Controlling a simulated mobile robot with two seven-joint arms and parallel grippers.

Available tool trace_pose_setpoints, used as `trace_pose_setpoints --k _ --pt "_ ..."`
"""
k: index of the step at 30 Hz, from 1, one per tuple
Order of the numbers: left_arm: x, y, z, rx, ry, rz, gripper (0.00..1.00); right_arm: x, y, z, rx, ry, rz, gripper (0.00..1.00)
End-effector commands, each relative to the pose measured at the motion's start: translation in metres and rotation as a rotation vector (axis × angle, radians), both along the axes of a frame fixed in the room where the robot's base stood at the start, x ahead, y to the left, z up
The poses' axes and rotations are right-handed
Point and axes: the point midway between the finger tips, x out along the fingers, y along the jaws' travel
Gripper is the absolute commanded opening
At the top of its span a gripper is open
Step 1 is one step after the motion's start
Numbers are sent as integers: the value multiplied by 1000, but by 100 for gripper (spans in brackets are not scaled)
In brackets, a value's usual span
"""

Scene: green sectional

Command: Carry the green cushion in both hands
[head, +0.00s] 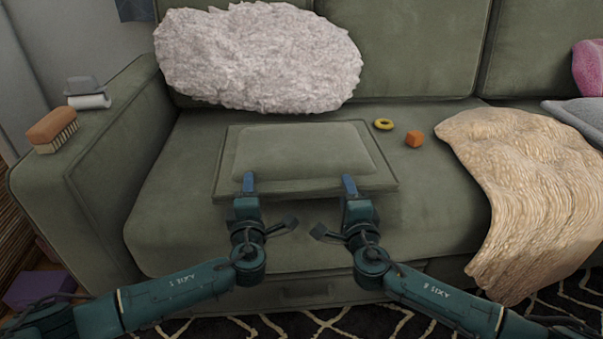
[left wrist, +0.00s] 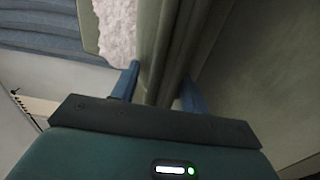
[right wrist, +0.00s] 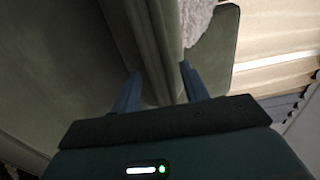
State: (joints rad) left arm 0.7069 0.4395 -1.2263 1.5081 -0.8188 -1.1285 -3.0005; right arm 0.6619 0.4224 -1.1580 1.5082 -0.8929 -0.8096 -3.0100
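The green cushion (head: 300,151), a flat square with a raised middle panel and piped rim, is level over the sofa seat below the white fluffy pillow. A dark shadow shows under its front edge; I cannot tell whether its back touches the sofa. My left gripper (head: 249,184) is shut on the left part of its front edge, and my right gripper (head: 349,186) on the right part. In the left wrist view the cushion's edge (left wrist: 166,50) runs between the two blue fingers. The right wrist view shows its edge (right wrist: 157,45) between the fingers too. The lower fingers are hidden in the head view.
The white fluffy pillow (head: 258,58) leans on the backrest. A yellow ring (head: 384,124) and an orange block (head: 414,139) lie right of the cushion. A beige blanket (head: 530,190) drapes over the seat. A brush (head: 52,130) sits on the left armrest (head: 90,150).

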Motion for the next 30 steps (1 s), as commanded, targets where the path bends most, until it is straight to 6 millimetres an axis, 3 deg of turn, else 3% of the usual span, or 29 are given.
trace_pose_setpoints --k 7,11,24,30 --pt "-1 -1 0 0 0 -1 45 0 0 0 0 1 1 45" --pt "-12 -3 0 0 0 -4 45 0 0 0 0 1 1 45" --pt "-98 -15 0 -1 1 -3 45 0 0 0 0 1 1 45" --pt "-117 -17 0 0 0 -1 45 -1 0 0 0 1 1 45"
